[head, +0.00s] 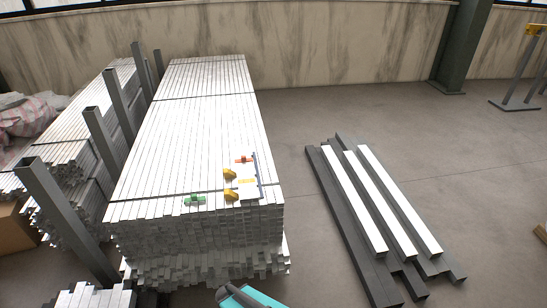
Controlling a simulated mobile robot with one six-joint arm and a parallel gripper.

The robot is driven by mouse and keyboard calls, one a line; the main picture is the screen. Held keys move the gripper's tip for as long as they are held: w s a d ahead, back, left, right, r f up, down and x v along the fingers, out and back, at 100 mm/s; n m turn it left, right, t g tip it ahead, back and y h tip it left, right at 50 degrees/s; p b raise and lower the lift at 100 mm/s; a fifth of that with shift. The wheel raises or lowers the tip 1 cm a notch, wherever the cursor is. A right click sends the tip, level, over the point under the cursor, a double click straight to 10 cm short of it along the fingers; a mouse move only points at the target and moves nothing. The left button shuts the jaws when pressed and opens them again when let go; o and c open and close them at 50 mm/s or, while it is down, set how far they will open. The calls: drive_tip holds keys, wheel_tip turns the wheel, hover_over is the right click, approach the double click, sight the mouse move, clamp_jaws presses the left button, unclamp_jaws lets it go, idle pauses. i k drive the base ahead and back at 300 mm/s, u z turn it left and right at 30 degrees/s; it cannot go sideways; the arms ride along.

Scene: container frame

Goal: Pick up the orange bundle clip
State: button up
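The orange bundle clip (244,159) is small and lies on top of the large stack of pale metal bars (190,125), near its front right part. It is near the upper end of a thin dark blue strip (258,176). Nothing touches it from above. A teal and dark part shows at the bottom edge, in front of the stack; it looks like part of my arm. No gripper fingers can be made out, and nothing of mine is near the clip.
A green clip (194,200), two yellow pieces (230,175) (231,196) and a flat yellow piece (247,181) lie near the orange clip. Grey posts (103,138) stand left of the stack. Dark and white beams (375,215) lie on the floor at right, with clear floor beyond.

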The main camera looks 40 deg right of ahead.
sight(244, 159)
drive_tip(key=z, duration=0.8)
drive_tip(key=k, duration=1)
drive_tip(key=i, duration=0.75)
